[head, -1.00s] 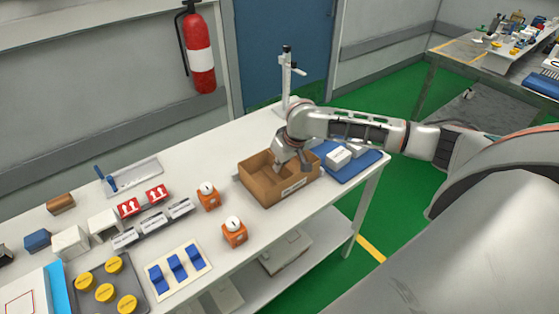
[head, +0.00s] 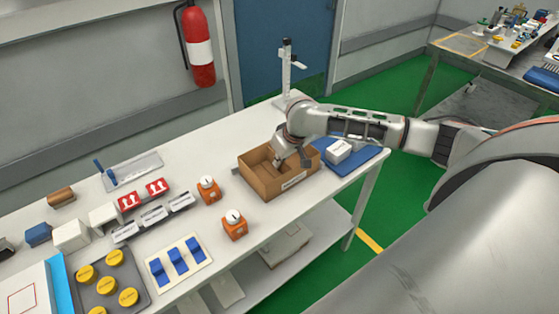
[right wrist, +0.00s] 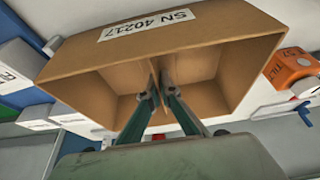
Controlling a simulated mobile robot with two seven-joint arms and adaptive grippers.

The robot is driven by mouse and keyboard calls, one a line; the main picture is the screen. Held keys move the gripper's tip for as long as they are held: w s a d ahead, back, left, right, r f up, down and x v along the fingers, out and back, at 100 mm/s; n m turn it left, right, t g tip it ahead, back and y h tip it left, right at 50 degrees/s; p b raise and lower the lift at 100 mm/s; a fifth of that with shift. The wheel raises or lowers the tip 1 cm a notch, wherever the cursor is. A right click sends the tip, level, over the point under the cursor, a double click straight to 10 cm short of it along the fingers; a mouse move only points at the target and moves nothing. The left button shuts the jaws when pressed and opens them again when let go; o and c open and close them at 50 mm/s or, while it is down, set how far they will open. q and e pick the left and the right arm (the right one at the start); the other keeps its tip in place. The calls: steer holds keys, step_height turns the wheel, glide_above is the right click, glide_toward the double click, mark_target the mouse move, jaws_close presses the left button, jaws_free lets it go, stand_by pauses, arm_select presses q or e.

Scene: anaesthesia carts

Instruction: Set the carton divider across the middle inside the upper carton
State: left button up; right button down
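The open brown upper carton (head: 270,187) stands on the white table near its right end, with a white label on its front wall. It also fills much of the right wrist view (right wrist: 190,57), where the label reads SN 40217. My right gripper (head: 287,160) reaches down into the carton. In the right wrist view my gripper (right wrist: 160,92) has its two fingers close together on the thin brown carton divider (right wrist: 155,121), which stands on edge inside, near the middle of the carton's length. Whether the divider touches the floor is hidden. My left gripper is not in view.
A blue tray (head: 350,167) with a white box (head: 338,150) lies right of the carton. A grey stand (head: 287,75) rises behind it. Two orange blocks with white knobs (head: 209,191) (head: 234,225) stand to the left. The table's back middle is clear.

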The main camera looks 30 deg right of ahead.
steer(key=c, duration=2.2)
jaws_free()
steer(key=shift+r, duration=0.1)
steer(key=v, duration=1.1)
steer(key=shift+s+r, duration=0.15)
steer(key=shift+r, duration=0.25)
steer(key=shift+s+f, duration=0.1)
